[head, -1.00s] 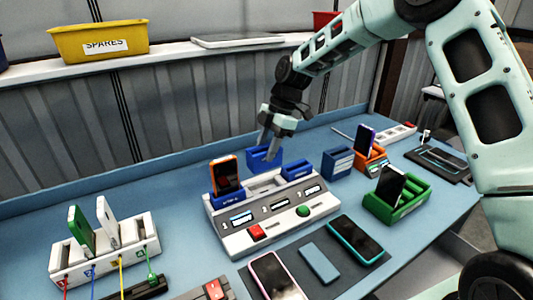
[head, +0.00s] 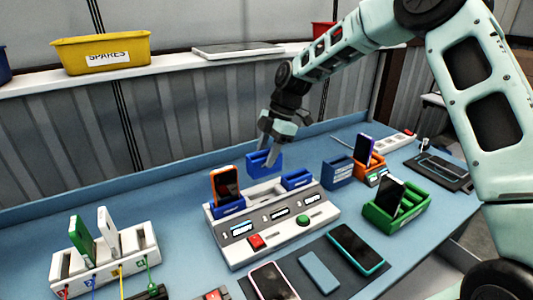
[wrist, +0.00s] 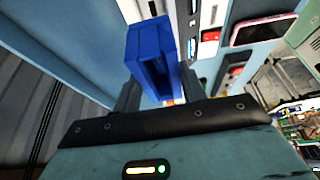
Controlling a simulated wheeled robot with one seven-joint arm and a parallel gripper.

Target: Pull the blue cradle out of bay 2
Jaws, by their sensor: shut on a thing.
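My gripper (head: 268,152) is shut on a blue cradle (head: 264,163) and holds it in the air above the back of the white charging station (head: 285,233). In the wrist view the blue cradle (wrist: 150,52) sits between my two fingers (wrist: 160,92). No phone shows in it. The station's middle bay (head: 264,192) looks empty, and the held cradle appears clear of it. The left bay holds a blue cradle (head: 229,208) with an orange-edged phone (head: 226,184). The right bay holds an empty blue cradle (head: 297,179).
A dark blue holder (head: 338,171), an orange holder (head: 376,176) with a phone, and a green holder (head: 398,212) with a phone stand to the right. A white rack (head: 105,262) stands front left. Phones lie on a dark mat in front. The blue table behind the station is clear.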

